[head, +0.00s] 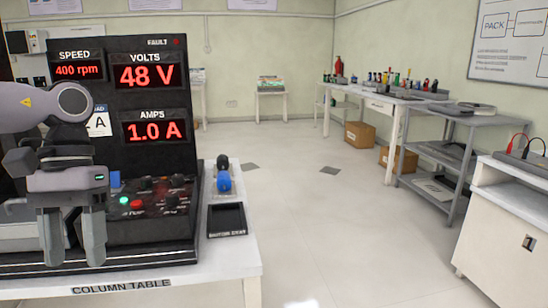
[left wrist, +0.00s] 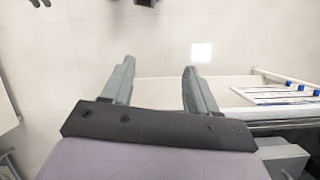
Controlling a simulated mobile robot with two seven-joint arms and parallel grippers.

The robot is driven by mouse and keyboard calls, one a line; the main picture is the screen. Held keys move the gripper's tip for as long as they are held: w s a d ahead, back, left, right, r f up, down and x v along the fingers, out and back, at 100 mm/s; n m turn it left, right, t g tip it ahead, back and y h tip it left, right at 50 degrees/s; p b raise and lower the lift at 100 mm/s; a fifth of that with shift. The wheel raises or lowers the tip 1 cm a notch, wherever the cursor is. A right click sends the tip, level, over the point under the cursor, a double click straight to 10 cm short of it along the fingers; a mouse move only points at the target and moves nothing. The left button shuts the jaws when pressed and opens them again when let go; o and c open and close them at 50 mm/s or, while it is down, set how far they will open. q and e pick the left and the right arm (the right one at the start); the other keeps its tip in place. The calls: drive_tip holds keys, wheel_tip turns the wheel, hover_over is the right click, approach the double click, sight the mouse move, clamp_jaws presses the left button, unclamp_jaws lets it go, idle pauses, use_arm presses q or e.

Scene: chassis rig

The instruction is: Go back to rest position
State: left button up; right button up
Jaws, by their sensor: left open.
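My left gripper (head: 73,238) hangs fingers-down in front of the black control panel (head: 158,217) at the left of the head view. It is open, with nothing between its fingers. In the left wrist view my left gripper (left wrist: 156,88) also shows open and empty, with pale floor beyond the fingertips. The panel reads 400 rpm, 48 V and 1.0 A. The gripper and arm hide part of the panel's left side. My right gripper is not in view.
The panel stands on the column table (head: 215,275). A black tray (head: 227,220) and a blue-and-black item (head: 223,180) lie on its right side. A grey shelf cart (head: 455,150) and a white cabinet (head: 505,230) stand at the right. The middle floor is clear.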

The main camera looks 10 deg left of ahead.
use_arm(q)
drive_tip(key=s+a+f+m+t+h, duration=0.1)
drive_tip(key=a+f+m+t+h, duration=0.15)
drive_tip(key=f+m+t, duration=0.9)
drive_tip(key=a+f+m+t+h, duration=0.25)
drive_tip(key=f+m+t, duration=0.45)
drive_tip(key=f+m, duration=0.85)
drive_tip(key=s+d+f+n+g+y, duration=0.25)
drive_tip(key=d+f+n, duration=0.45)
drive_tip(key=n, duration=0.5)
drive_tip(key=s+d+f+n+g+y, duration=0.1)
drive_tip(key=s+d+f+n, duration=0.35)
drive_tip(key=d+n, duration=0.55)
wheel_tip(320, 180, up, 13)
drive_tip(key=a+n+p, duration=0.1)
drive_tip(key=p, duration=1.5)
drive_tip(key=shift+s+n+g, duration=0.3)
drive_tip(key=shift+s, duration=0.1)
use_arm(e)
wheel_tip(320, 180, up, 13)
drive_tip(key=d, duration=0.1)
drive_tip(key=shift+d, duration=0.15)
